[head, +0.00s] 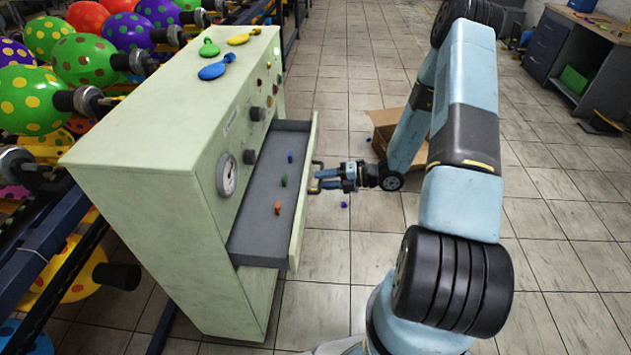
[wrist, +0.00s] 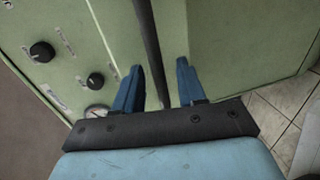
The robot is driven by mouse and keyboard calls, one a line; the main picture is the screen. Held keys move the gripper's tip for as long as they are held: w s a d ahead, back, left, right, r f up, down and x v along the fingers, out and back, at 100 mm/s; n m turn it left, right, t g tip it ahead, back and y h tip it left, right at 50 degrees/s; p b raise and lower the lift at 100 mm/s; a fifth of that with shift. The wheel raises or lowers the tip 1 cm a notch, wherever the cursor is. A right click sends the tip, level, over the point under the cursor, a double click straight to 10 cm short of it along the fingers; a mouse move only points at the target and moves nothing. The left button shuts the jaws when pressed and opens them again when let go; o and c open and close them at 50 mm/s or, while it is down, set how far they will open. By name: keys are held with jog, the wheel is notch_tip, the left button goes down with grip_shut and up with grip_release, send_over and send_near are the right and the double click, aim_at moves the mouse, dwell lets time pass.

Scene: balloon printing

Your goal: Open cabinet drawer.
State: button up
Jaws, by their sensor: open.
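The pale green cabinet (head: 150,210) stands at the left in the head view, with knobs and a gauge on its front. Its drawer (head: 250,228) is pulled out toward the right, showing a grey inside with several small coloured pieces. The drawer front (head: 304,200) carries a dark handle (head: 318,176). My gripper (head: 318,181) is at this handle, with its fingers apart. In the wrist view, the dark handle bar (wrist: 147,45) runs between the two blue fingers (wrist: 158,84). I cannot tell whether either finger touches it.
Deflated balloons (head: 215,68) lie on the cabinet top. A rack of inflated dotted balloons (head: 85,65) stands behind the cabinet at the left. An open cardboard box (head: 383,128) is on the floor beyond my gripper.

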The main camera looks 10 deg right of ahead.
jog(key=v, duration=1.4)
jog(key=shift+w+f, duration=0.1)
jog(key=shift+f, duration=0.05)
jog(key=s+a+r+n+g+h, duration=0.2)
jog(key=r+n, duration=0.5)
jog(key=r, duration=0.1)
jog(key=s+a+r+n+g+h, duration=0.2)
jog(key=s+a+r+n+h, duration=0.1)
jog(key=r+n, duration=0.45)
jog(key=s+a+r+n+g+h, duration=0.2)
jog(key=r+n, duration=0.4)
jog(key=r, duration=0.2)
jog(key=s+r+n+t+h, duration=0.6)
jog(key=s+r+n+h, duration=0.1)
jog(key=s+r+n, duration=0.9)
jog(key=shift+a+r+n+t+h, duration=0.4)
jog(key=shift+r+n, duration=0.9)
jog(key=shift+n, duration=0.25)
jog(key=shift+a, duration=0.1)
